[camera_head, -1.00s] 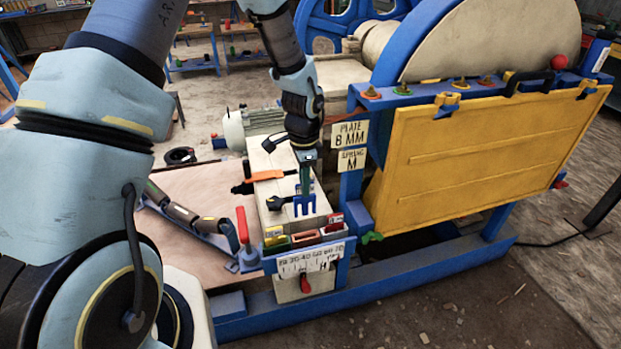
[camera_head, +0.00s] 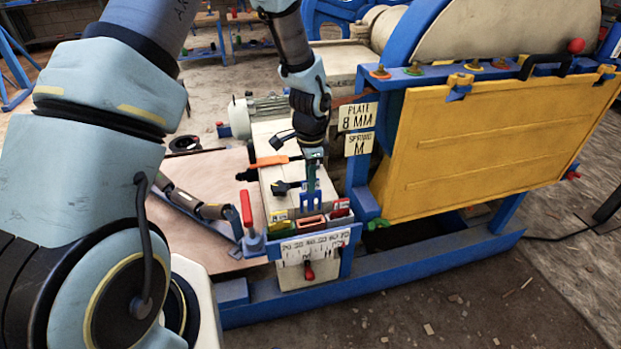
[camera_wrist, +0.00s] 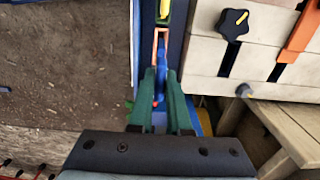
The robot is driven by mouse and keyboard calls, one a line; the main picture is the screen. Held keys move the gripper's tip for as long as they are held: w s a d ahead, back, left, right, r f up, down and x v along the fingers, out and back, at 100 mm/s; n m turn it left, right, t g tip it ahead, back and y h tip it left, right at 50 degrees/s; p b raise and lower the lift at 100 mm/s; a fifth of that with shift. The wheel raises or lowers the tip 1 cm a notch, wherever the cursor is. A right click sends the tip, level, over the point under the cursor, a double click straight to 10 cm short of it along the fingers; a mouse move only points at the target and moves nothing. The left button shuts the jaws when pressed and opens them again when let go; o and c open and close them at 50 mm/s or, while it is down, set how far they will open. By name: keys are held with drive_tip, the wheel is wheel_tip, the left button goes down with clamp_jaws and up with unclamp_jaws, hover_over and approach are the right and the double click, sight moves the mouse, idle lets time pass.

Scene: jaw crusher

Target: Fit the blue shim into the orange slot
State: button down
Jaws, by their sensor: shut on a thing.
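My gripper (camera_head: 312,182) points down with its green fingers shut on the blue shim (camera_head: 311,201), a forked piece. In the head view the shim's lower end is close above the orange slot. In the wrist view the blue shim (camera_wrist: 163,64) lies between the green fingers, and its end overlaps the orange slot's frame (camera_wrist: 155,48). I cannot tell whether it touches or enters the slot.
A red upright handle (camera_head: 246,209) stands left of the slots. A numbered scale plate (camera_head: 312,247) is below them. A black knob (camera_head: 281,187) and an orange lever (camera_head: 270,161) sit on the pale block behind. The yellow guard (camera_head: 490,140) fills the right side.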

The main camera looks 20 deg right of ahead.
sight(311, 207)
drive_tip(key=shift+f, duration=0.45)
drive_tip(key=shift+f+b, duration=1.35)
drive_tip(key=shift+f, duration=0.4)
drive_tip(key=shift+f, duration=0.2)
drive_tip(key=shift+f+b, duration=1.8)
drive_tip(key=shift+f, duration=0.65)
drive_tip(key=c, duration=0.8)
unclamp_jaws()
wheel_tip(311, 207, up, 11)
drive_tip(key=shift+f+b, duration=0.1)
drive_tip(key=shift+b, duration=0.7)
